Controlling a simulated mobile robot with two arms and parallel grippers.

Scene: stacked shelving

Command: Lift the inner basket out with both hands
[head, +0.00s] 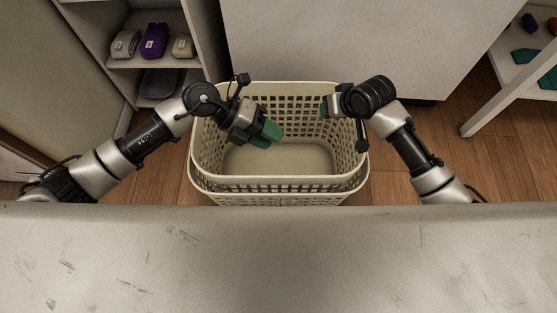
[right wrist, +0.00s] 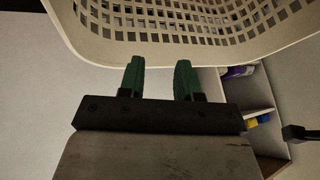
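Two cream lattice baskets stand nested on the floor. The inner basket (head: 285,183) is empty, its rim just above that of the outer basket (head: 280,199), which shows mainly along the front. My left gripper (head: 266,134) is over the inner basket's left half, green fingers apart, with nothing between them. My right gripper (head: 325,107) is near the back right of the basket, partly hidden by its own wrist. In the right wrist view its fingers (right wrist: 160,78) are spread and empty, close to a basket rim (right wrist: 150,62); whether they touch it I cannot tell.
A grey shelf unit (head: 135,65) with shoe-like items, one purple (head: 155,41), stands at the back left. A pale panel (head: 350,40) stands behind the baskets. A white rack (head: 500,103) is at the right. Bare wood floor (head: 400,185) lies beside the baskets.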

